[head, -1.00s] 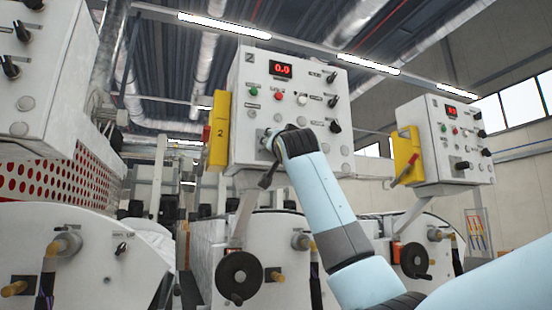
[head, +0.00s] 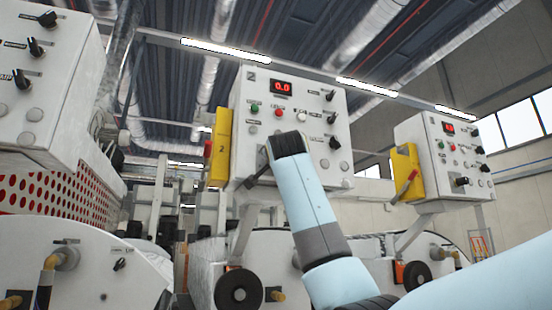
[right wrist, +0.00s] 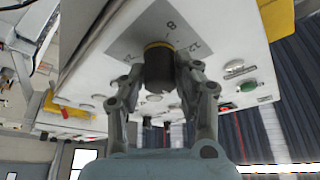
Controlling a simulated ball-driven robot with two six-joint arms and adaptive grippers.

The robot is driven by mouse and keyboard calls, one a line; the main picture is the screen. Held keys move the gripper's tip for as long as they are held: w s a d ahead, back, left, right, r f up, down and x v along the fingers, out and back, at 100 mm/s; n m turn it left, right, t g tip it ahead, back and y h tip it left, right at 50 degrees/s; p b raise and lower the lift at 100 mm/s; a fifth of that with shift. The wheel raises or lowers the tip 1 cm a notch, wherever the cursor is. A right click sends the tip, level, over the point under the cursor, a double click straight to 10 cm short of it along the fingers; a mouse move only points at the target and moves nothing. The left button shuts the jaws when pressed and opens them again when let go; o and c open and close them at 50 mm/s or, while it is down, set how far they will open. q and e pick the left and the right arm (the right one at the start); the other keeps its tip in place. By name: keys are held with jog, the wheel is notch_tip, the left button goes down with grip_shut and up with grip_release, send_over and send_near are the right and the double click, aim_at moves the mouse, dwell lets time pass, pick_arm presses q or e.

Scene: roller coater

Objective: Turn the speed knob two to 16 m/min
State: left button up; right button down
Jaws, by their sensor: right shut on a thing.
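The control box marked 2 (head: 250,90) stands in the middle of the head view, and its red display (head: 281,87) reads 0.0. In the right wrist view, my right gripper (right wrist: 160,74) is shut on a dark round knob (right wrist: 159,60) with a yellowish band. A grey dial plate (right wrist: 150,28) behind the knob carries numbers, among them 8 and 12. The knob's pointer cannot be made out. In the head view my right arm hides the knob and most of the gripper. My left gripper is not in view.
Box 2 also bears a green button (head: 254,108), a red button (head: 278,114) and black switches. A yellow holder (head: 221,148) hangs on its left side. Similar boxes stand at left (head: 62,90) and right (head: 440,155). A black handwheel (head: 239,290) is below.

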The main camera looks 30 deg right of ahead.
jog(key=c, duration=1)
grip_release()
jog(key=shift+o, duration=0.2)
jog(key=shift+s, duration=0.1)
jog(key=v, duration=1.2)
